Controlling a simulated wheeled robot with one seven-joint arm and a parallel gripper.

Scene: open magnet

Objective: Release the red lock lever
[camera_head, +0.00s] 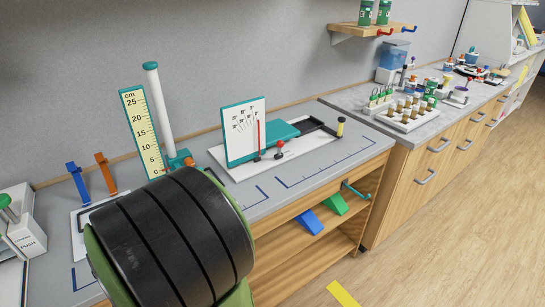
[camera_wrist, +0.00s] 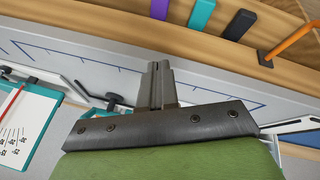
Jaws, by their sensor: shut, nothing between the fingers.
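A white-based device (camera_head: 237,174) stands on the grey bench, with an upright white printed panel (camera_head: 240,142) framed in teal. A thin upright red stick (camera_head: 258,134) stands by the panel. A small red-knobbed piece (camera_head: 279,144) is just right of it; I cannot tell which is the lock lever. The panel (camera_wrist: 17,130) and the red stick (camera_wrist: 13,101) also show at the left of the wrist view. My gripper (camera_wrist: 158,68) is shut and empty, apart from both. Its fingers are not visible in the head view.
A ruler board (camera_head: 140,130) and white tube (camera_head: 158,105) stand left of the device. Blue (camera_head: 78,183) and orange (camera_head: 106,172) uprights are further left. A test-tube rack (camera_head: 410,113) is on the right counter. The bench's front right is mostly clear.

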